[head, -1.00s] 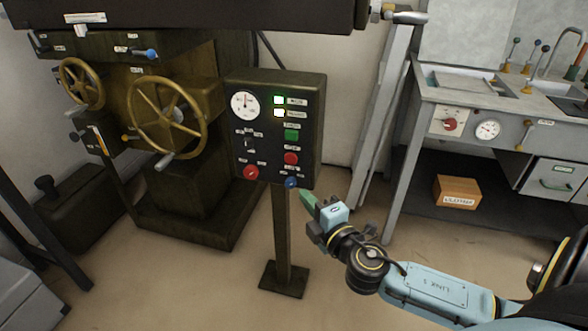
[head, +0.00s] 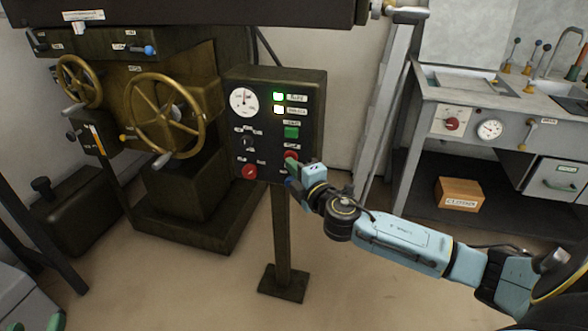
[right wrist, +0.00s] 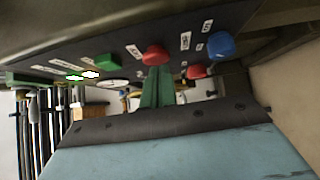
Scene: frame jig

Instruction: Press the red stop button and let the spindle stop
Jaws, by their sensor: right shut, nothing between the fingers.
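The red stop button (head: 291,154) sits on the dark control panel (head: 264,152), below the green button (head: 291,132). My right gripper (head: 293,167) is shut and empty, with its green fingertips at the red button. In the right wrist view the green fingers (right wrist: 157,86) end right at the red button (right wrist: 155,55); I cannot tell whether they touch or press it. Two panel lamps (head: 278,103) are lit. I cannot make out the spindle or whether it turns.
A red knob (head: 249,171) is lower left on the panel, and a blue button (right wrist: 221,45) lies near the red one. A machine with brass handwheels (head: 165,115) stands left. A grey bench (head: 480,108) and cardboard box (head: 460,193) are right. The floor before the post is clear.

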